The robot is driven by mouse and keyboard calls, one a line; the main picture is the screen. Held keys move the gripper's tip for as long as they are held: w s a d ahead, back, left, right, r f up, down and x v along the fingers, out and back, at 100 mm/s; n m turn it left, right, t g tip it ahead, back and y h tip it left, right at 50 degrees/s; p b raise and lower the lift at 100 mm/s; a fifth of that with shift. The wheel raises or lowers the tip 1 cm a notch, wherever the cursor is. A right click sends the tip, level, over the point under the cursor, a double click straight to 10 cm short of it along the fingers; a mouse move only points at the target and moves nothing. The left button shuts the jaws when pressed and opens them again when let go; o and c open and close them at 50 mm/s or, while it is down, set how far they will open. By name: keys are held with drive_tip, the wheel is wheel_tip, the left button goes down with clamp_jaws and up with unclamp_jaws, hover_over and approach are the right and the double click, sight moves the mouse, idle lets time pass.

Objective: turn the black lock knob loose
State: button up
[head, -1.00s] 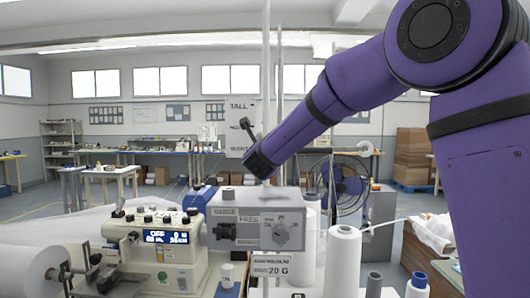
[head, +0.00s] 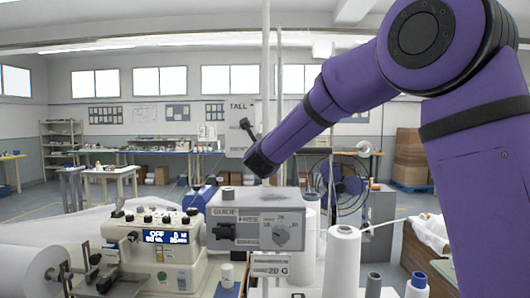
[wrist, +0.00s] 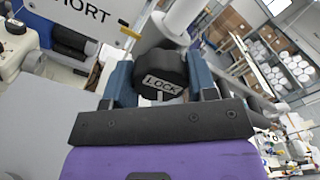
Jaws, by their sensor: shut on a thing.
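The black lock knob (wrist: 160,72) fills the middle of the wrist view, with a white LOCK label facing the camera. My gripper (wrist: 163,84) has one blue-lined finger on each side of the knob and is shut on it. A grey post rises just behind the knob.
A tall pale pole (head: 266,90) stands close to my forearm. A sewing machine (head: 150,250) with a lit display is at lower left. White thread cones (head: 342,255) stand right of the box. A white plate marked SHORT (wrist: 85,40) is left of the knob.

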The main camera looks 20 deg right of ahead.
drive_tip(key=n, duration=0.7)
drive_tip(key=shift+n, duration=0.3)
drive_tip(key=n, duration=0.4)
drive_tip(key=shift+n, duration=0.3)
drive_tip(key=n, duration=0.3)
drive_tip(key=shift+f+n, duration=0.1)
drive_tip(key=shift+n, duration=0.2)
drive_tip(key=n, duration=0.3)
drive_tip(key=shift+n, duration=0.3)
drive_tip(key=n, duration=0.3)
drive_tip(key=shift+n, duration=0.4)
drive_tip(key=n, duration=0.6)
drive_tip(key=shift+f+n, duration=0.1)
drive_tip(key=shift+n, duration=0.2)
